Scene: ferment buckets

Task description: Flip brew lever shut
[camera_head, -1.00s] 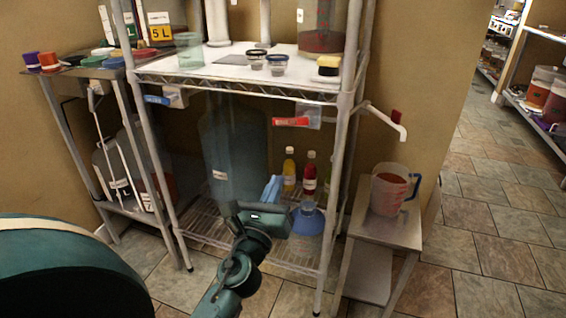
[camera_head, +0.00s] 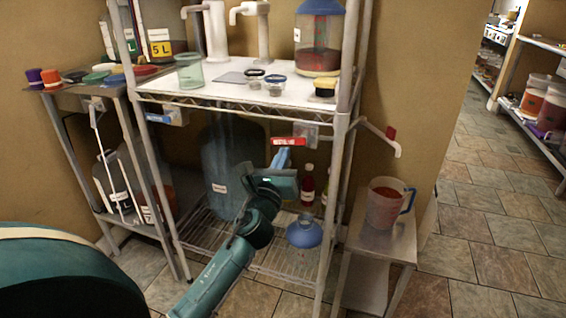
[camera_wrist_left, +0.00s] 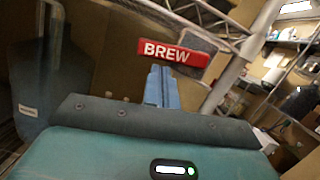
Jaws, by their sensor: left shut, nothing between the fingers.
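The red brew lever (camera_head: 288,141) is mounted under the front edge of the shelf, at its right side. In the left wrist view the red lever (camera_wrist_left: 173,53) reads "BREW" and lies nearly level, tilting slightly down to the right. My left gripper (camera_head: 283,158) is shut and empty, with its blue fingers just below the lever. In the left wrist view the fingertips (camera_wrist_left: 161,72) are close under the lever's lower edge; I cannot tell whether they touch it. The lever's grey mount (camera_head: 312,133) shows behind its right end. My right gripper is not in view.
A blue lever (camera_head: 158,118) is at the shelf's left. A large clear jug (camera_head: 226,175), bottles and a blue funnel (camera_head: 304,232) stand on the lower shelf.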

